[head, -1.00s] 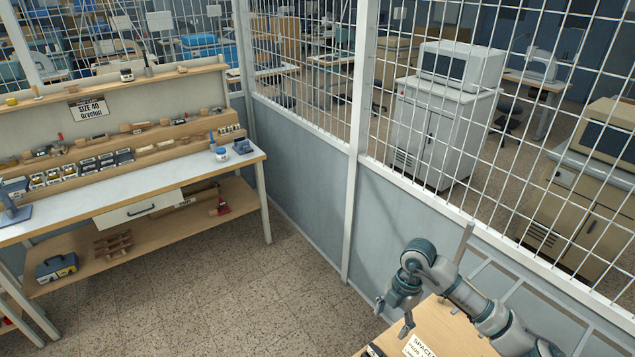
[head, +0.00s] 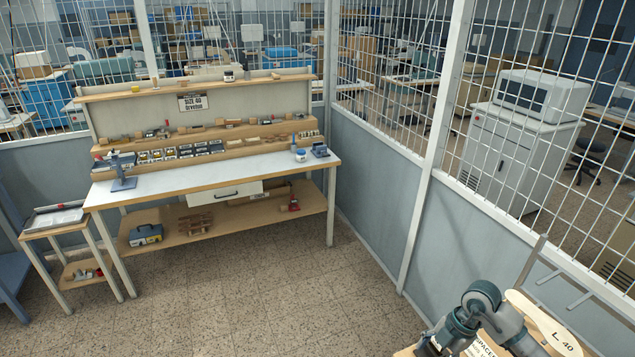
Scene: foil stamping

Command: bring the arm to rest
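My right arm (head: 490,310) comes in at the bottom right of the head view, bent over a wooden surface. Its wrist end (head: 445,335) is low, close to the bottom edge of the picture. The fingers are cut off or too small to make out, so I cannot tell whether the gripper is open or holds anything. My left gripper is not in view.
A light wooden surface (head: 405,353) with a "SPACER" label (head: 478,349) lies under the arm. A tan "L. 40" piece (head: 553,328) is beside it. A workbench (head: 240,172) stands back left, a side table (head: 50,228) left. Mesh fencing borders the right. The speckled floor (head: 260,300) is clear.

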